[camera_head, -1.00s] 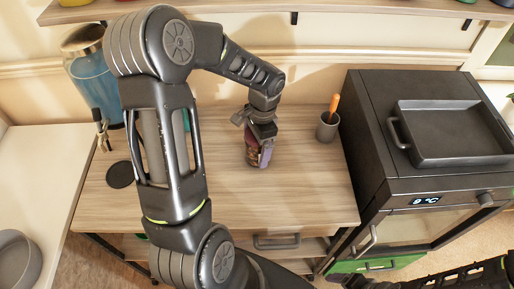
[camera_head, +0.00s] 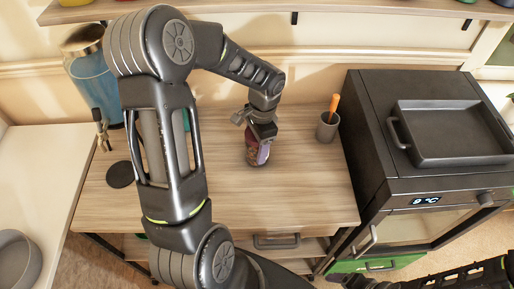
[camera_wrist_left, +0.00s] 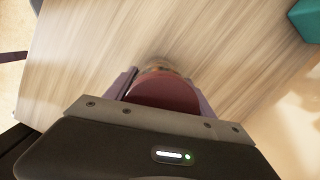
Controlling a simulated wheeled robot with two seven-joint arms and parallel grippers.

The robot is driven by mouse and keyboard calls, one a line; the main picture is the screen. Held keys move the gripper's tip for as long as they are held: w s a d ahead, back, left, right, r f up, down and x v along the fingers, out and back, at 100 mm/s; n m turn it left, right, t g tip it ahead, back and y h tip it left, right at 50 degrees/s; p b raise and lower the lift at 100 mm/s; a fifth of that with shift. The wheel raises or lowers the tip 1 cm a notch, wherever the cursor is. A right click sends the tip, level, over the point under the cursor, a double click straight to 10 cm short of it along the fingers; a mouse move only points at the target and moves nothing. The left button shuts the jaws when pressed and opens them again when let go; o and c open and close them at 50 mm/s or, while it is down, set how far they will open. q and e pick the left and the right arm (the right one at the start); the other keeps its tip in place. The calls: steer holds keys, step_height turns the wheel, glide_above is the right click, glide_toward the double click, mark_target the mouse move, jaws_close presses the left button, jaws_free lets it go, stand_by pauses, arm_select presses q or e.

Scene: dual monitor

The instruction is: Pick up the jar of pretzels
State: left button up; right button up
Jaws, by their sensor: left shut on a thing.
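The jar (camera_head: 255,154) stands upright, on or just above the wooden table, with a dark red lid and a purple-and-brown side. My left gripper (camera_head: 262,137) comes down on it from above and is shut on it. In the left wrist view the jar's reddish lid (camera_wrist_left: 163,92) sits between the two fingers, and its lower part is mostly hidden. Whether its base touches the table is hard to tell. My right arm shows only in part at the bottom right of the head view, and its gripper cannot be made out.
The wooden table (camera_head: 300,190) is clear around the jar. A grey cup (camera_head: 327,128) with an orange-handled item stands to the right, beside a dark oven (camera_head: 365,110) with a tray (camera_head: 455,135) on top. A blue drink dispenser (camera_head: 95,85) and a dark round coaster (camera_head: 121,175) are at left.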

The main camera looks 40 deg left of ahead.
arm_select(q)
steer(key=shift+c, duration=0.5)
steer(key=shift+w+r, duration=0.1)
steer(key=shift+r, duration=0.15)
step_height(320, 180, up, 10)
steer(key=shift+f+b, duration=0.2)
steer(key=shift+b, duration=0.4)
